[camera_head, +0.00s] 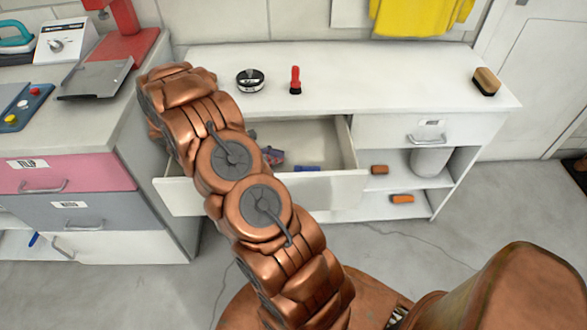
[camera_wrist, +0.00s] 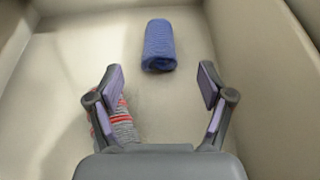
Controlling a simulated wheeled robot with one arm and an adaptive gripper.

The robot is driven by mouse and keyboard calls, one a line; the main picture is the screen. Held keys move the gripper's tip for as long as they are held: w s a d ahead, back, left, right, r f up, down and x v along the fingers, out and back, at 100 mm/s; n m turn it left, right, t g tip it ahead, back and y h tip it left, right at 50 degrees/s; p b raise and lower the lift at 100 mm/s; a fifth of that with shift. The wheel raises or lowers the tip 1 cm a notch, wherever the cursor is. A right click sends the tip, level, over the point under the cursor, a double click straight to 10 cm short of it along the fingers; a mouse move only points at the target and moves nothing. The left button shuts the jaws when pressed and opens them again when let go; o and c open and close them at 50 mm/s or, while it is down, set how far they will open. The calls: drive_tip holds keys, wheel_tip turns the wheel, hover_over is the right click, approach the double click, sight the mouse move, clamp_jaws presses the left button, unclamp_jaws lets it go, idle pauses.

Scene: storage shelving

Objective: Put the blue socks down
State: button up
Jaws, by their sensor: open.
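The blue socks (camera_wrist: 158,46) are a rolled blue bundle lying on the bottom of an open drawer, in the wrist view. They also show as a small blue shape in the drawer in the head view (camera_head: 307,168). My gripper (camera_wrist: 161,88) is open and empty in the wrist view, its two fingers spread. The socks lie ahead of the fingertips, apart from them. In the head view my arm hides the gripper and the left part of the drawer (camera_head: 335,186).
Grey socks with red stripes (camera_wrist: 122,126) lie beside and partly behind my left finger. The drawer's walls close in on both sides. On the white counter (camera_head: 370,75) above are a round black tin (camera_head: 250,80), a red-handled item (camera_head: 295,80) and a brush (camera_head: 486,81).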

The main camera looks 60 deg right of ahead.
drive_tip(key=shift+v, duration=1.35)
